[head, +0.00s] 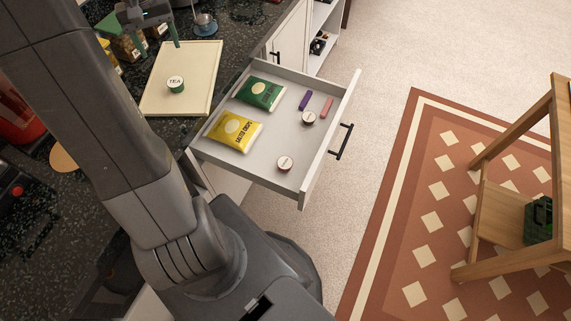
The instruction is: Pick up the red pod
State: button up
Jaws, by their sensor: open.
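Two small round pods with pale lids lie in the open drawer (235,155). One pod (285,163) near the drawer's front corner has a reddish-brown side. The other pod (308,118), farther back by the front panel, also looks dark reddish; I cannot tell surely which is the red pod. My gripper (157,43) is open and empty at the top left, over the far end of the tray, well away from the drawer.
The drawer also holds a green packet (260,93), a yellow packet (232,131), a purple bar (305,100) and a pink bar (327,107). The cream tray (200,65) lies on the dark counter beside jars. A wooden table (515,130) stands on the rug at right.

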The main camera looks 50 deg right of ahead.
aim_at(284, 163)
jog(key=k+l+u, duration=0.25)
jog(key=k+l, duration=0.2)
jog(key=k+l+u, duration=0.25)
jog(key=k, duration=0.3)
